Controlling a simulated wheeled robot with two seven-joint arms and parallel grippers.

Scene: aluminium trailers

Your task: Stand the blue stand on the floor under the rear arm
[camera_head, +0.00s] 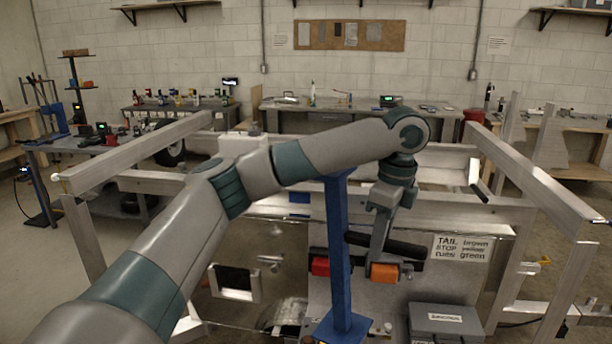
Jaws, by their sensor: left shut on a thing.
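The blue stand (339,225) is upright in the middle of the head view, with a tall square post and a flat base (342,329) low in the picture. My left arm reaches across from the left and bends down beside the post. My left gripper (354,240) is shut on the post, from its right side. The arm hides part of the trailer behind. I cannot tell whether the base touches the floor. Aluminium trailer arms run at the left (140,152) and right (530,180); which is the rear arm is unclear. My right gripper is not in view.
Behind the post are a panel with a red lamp (320,266), an orange lamp (384,272) and a TAIL/STOP label (461,248). A grey box (446,322) stands just right of the base. Workbenches line the back wall. Bare floor shows at the far left.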

